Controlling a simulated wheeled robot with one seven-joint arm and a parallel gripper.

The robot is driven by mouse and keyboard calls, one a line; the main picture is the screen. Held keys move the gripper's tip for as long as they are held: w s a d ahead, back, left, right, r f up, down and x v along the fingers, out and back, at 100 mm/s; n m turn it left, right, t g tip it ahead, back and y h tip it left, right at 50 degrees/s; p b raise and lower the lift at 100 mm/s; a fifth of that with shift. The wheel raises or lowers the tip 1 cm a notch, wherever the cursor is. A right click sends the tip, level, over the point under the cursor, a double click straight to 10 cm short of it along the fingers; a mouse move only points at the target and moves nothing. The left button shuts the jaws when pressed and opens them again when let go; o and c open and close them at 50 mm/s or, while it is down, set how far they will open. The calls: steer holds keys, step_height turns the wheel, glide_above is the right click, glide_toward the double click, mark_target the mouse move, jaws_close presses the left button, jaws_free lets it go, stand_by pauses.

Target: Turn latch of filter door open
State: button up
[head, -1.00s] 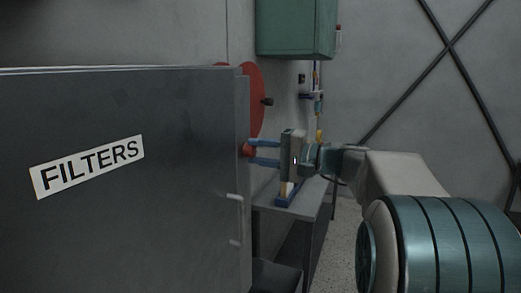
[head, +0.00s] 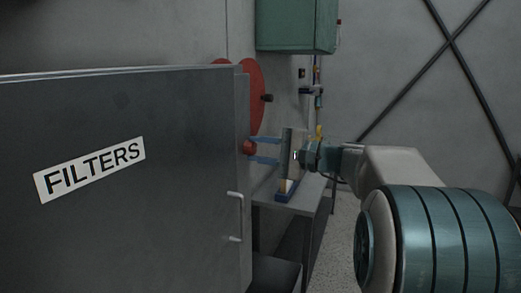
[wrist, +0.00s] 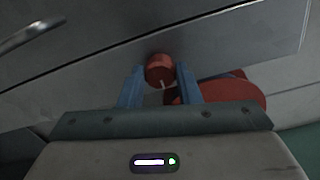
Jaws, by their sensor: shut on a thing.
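The filter door (head: 120,220) is a dark grey panel with a white "FILTERS" label (head: 90,168), filling the left of the head view. Its latch (head: 249,147) is a small round red knob on the door's right side edge. In the wrist view the latch (wrist: 160,69) shows between the fingertips, with a pale mark below it. My gripper (head: 253,149) reaches in from the right, its blue fingers one above the other, shut on the latch. The wrist view shows the gripper (wrist: 160,74) from behind. The exact finger contact is hard to see.
A pale handle (head: 236,217) stands out from the door below the latch. A red wheel (head: 257,95) is on the wall behind. A grey table (head: 300,200) with small items is behind my gripper. A green box (head: 295,25) hangs above.

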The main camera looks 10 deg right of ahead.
steer(key=o, duration=1)
steer(key=b+v, duration=0.1)
steer(key=v, duration=1.3)
steer(key=shift+a, duration=0.1)
